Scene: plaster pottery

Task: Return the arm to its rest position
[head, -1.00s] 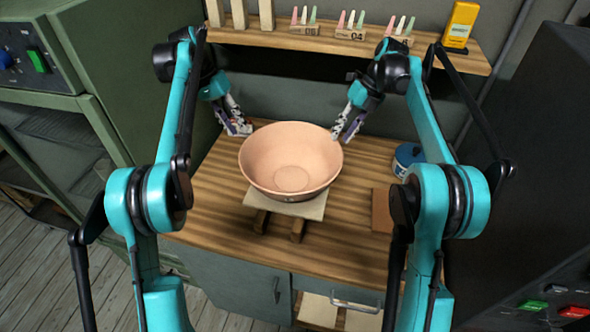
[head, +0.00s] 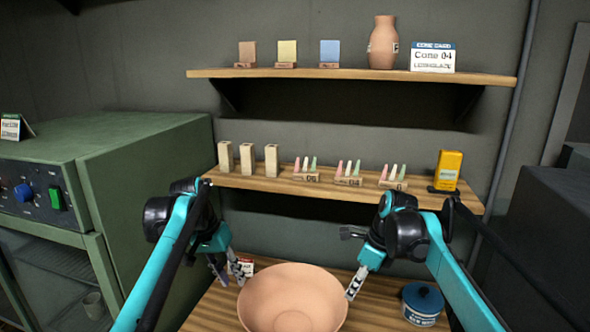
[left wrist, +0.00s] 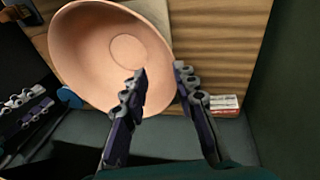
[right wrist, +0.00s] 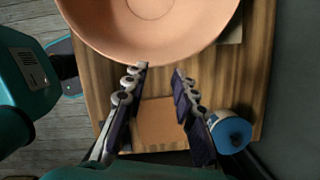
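A wide pinkish clay bowl (head: 292,303) stands on the wooden worktop, cut off by the bottom edge of the head view. It also shows in the left wrist view (left wrist: 95,50) and the right wrist view (right wrist: 150,35). My left gripper (head: 230,276) is at the bowl's back left; its fingers are apart and empty in the left wrist view (left wrist: 160,70). My right gripper (head: 353,290) is by the bowl's right rim; its fingers are apart with nothing between them in the right wrist view (right wrist: 160,70). I cannot tell whether either touches the bowl.
A blue-lidded jar (head: 422,303) stands right of the bowl. A small red and white box (left wrist: 224,104) lies near my left gripper. A low shelf (head: 330,190) with cones and a yellow device (head: 448,170) runs behind my arms. A green cabinet (head: 140,170) stands left.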

